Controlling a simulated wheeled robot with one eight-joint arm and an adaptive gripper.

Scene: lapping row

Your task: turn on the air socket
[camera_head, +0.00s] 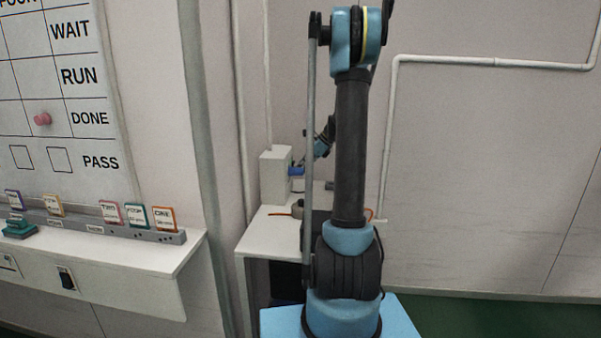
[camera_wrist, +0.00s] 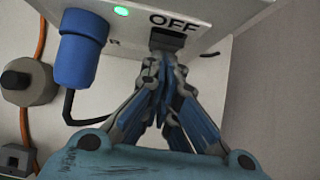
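The air socket is a pale box (camera_head: 275,176) on the small white table in the head view. The wrist view shows its face (camera_wrist: 205,10) close up, with a lit green lamp (camera_wrist: 121,10), the word OFF and a black rocker switch (camera_wrist: 167,40). A blue round plug (camera_wrist: 82,62) sits on the face, left of the switch. My gripper (camera_wrist: 165,68) has its fingers drawn together, empty, with the tips right at the switch's lower edge. I cannot tell if they touch it. In the head view my gripper is largely hidden behind my arm.
A grey round knob (camera_wrist: 30,82) on an orange cable is at left in the wrist view. A black cable runs under the blue plug. The small white table (camera_head: 262,238) holds the box beside the wall. A white shelf (camera_head: 120,255) with several labelled cards is at left.

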